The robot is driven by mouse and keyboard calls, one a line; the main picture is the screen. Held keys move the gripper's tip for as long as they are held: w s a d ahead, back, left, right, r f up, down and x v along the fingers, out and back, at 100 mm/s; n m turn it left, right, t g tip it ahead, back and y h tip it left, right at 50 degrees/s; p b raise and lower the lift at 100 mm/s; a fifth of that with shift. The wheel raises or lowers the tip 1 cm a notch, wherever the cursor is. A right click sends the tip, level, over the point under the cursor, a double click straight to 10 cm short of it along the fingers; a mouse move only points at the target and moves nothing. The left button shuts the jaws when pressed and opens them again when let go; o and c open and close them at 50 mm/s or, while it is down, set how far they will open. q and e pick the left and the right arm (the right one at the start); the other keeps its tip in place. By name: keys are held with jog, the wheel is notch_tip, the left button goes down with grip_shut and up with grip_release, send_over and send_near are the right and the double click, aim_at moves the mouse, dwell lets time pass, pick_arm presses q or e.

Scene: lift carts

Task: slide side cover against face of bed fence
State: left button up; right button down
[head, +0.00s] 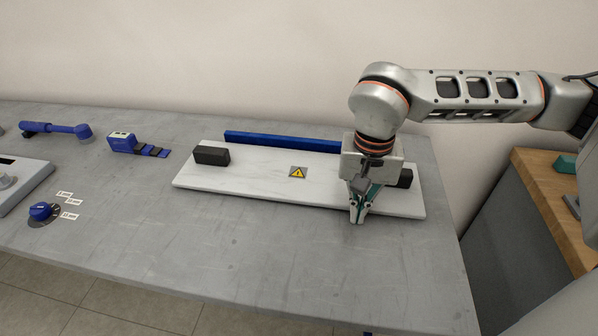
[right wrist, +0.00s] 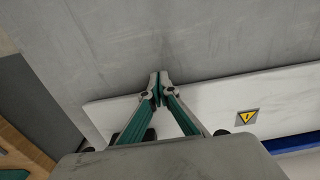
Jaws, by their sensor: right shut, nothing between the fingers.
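The side cover (head: 255,182) is a long white panel lying flat on the grey bench, with a yellow warning sticker and a dark block near each end. The bed fence (head: 283,142) is a blue bar along the cover's back side; its right part is hidden behind my right arm. I cannot tell whether cover and fence touch. My right gripper (head: 357,220) points down, shut and empty, its tips just in front of the cover's front edge, right of the sticker. In the right wrist view the tips (right wrist: 158,78) are beside the cover (right wrist: 205,107). My left gripper is not in view.
A blue handled tool (head: 55,128), a blue device with dark strips (head: 123,142) and a blue knob with labels (head: 40,210) lie to the left. The bench in front of the cover is clear. A wood-topped cabinet (head: 545,185) stands to the right.

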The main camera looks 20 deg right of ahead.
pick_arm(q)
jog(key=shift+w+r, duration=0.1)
pick_arm(e)
jog(key=shift+w+d, duration=0.1)
jog(key=shift+w, duration=0.1)
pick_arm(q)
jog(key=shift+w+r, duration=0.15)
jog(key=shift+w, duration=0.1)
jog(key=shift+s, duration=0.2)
pick_arm(e)
jog(key=shift+w+d+r, duration=0.1)
jog(key=shift+w+d, duration=0.05)
jog(key=shift+w, duration=0.15)
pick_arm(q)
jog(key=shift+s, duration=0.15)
pick_arm(e)
jog(key=shift+s, duration=0.1)
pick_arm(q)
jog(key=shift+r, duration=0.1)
pick_arm(e)
jog(key=shift+s, duration=0.1)
jog(key=shift+s+a+p, duration=0.4)
jog(key=shift+s+a, duration=0.05)
jog(key=shift+s, duration=0.15)
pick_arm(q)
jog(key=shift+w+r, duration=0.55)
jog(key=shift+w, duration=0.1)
pick_arm(e)
jog(key=shift+s, duration=0.1)
jog(key=shift+a, duration=0.1)
